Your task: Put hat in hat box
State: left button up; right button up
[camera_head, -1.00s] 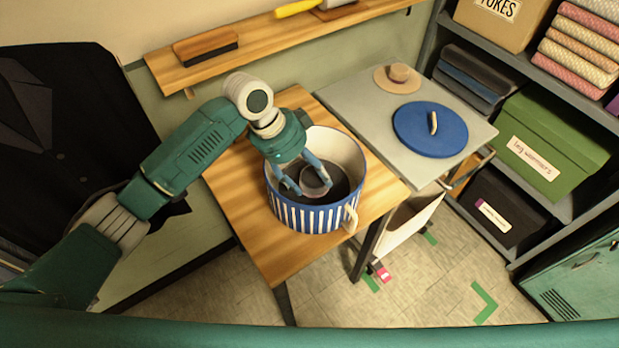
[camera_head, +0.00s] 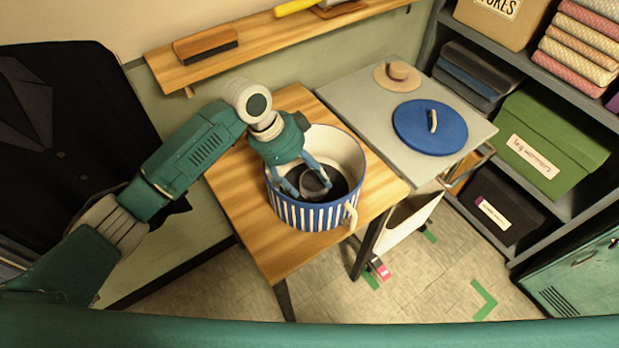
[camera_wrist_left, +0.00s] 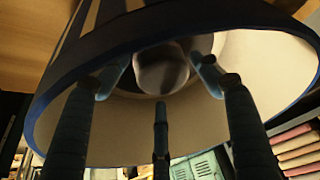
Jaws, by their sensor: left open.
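The hat box (camera_head: 293,215), round with blue and white stripes, a cream inside and a side handle, stands open on the wooden table. A dark hat (camera_head: 313,178) lies inside it, its rounded crown upward. My left gripper (camera_head: 312,187) reaches down into the box, fingers spread open on either side of the crown. In the left wrist view the greyish crown (camera_wrist_left: 163,68) shows between the fingertips, with the box wall (camera_wrist_left: 265,75) around; I cannot tell whether they touch it. The blue lid (camera_head: 428,128) with a pale handle lies on the grey table. My right gripper is not in view.
A wall shelf (camera_head: 270,42) holds a brush (camera_head: 205,46). A dark suit (camera_head: 85,130) hangs at left; shelving with a green box (camera_head: 545,150) stands at right.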

pick_arm(q)
jog(key=b+v, duration=0.1)
jog(key=v, duration=1)
jog(key=shift+b, duration=0.3)
